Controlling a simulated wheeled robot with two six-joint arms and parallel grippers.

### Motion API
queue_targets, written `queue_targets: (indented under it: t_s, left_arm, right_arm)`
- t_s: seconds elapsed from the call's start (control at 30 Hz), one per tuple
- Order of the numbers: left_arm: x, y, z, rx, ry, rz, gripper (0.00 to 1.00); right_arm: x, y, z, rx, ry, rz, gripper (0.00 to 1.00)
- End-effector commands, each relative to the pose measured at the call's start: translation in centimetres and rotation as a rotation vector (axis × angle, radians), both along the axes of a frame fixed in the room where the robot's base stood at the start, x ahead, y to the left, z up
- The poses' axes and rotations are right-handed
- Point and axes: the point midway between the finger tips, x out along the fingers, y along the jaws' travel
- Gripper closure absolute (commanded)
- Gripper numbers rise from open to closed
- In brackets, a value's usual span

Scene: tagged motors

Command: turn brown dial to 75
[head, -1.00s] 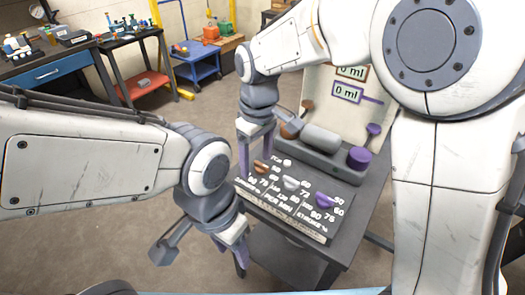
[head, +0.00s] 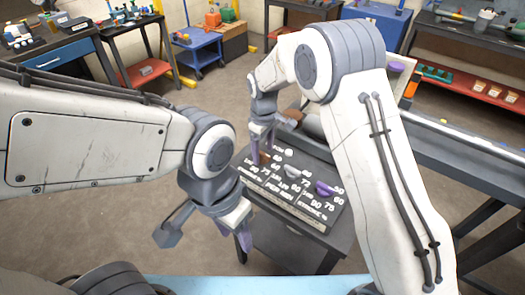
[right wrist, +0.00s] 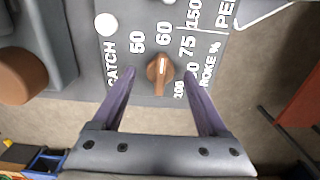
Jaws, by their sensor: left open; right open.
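The brown dial (right wrist: 158,72) is on the grey sloped panel (right wrist: 85,80), near its edge. Its white mark points up, about at the printed 60. The numbers 50 and 75 are printed to either side. My right gripper (right wrist: 159,82) is open, with its purple fingers on both sides of the dial and a gap visible on each side. In the head view my right gripper (head: 263,148) reaches down to the panel and partly hides the brown dial (head: 264,157). My left gripper (head: 242,238) is open and empty, in front of the panel's left side.
A brown cylinder (right wrist: 22,75) stands at the left in the right wrist view. A blue cart (head: 200,45) and workbenches stand behind. Open floor lies left of the panel.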

Motion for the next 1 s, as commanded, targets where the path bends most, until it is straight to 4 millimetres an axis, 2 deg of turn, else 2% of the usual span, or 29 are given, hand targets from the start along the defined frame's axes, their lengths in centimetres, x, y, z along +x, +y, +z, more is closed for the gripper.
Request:
queue_targets:
  t_s: [0.13,0.4,0.43,0.57,0.6,0.63,1.0]
  left_arm:
    - [0.00,0.00,0.17,0.000,0.000,0.000,0.50]
    - [-0.01,0.01,0.15,0.000,0.000,0.000,0.50]
    - [-0.01,0.01,0.15,0.000,0.000,0.000,0.50]
    - [-0.01,0.01,0.16,0.000,0.000,0.000,0.50]
    - [-0.01,0.01,0.16,0.000,0.000,0.000,0.50]
    - [-0.01,0.01,0.16,0.000,0.000,0.000,0.50]
    - [0.00,0.00,0.38,0.000,0.000,0.000,0.50]
  right_arm:
    - [-0.05,-0.04,-1.04,0.000,0.001,-0.001,0.24]
    - [-0.01,-0.07,-1.22,0.001,-0.001,-0.001,0.24]
    - [-0.01,-0.07,-1.22,0.001,-0.001,-0.001,0.27]
    - [-0.02,-0.07,-1.20,0.001,-0.001,-0.001,0.77]
    - [-0.01,-0.08,-1.20,0.000,-0.001,-0.001,0.93]
    - [-0.01,-0.08,-1.19,0.000,-0.001,-0.001,1.00]
    - [0.08,-0.03,-1.09,0.001,-0.003,-0.060,1.00]
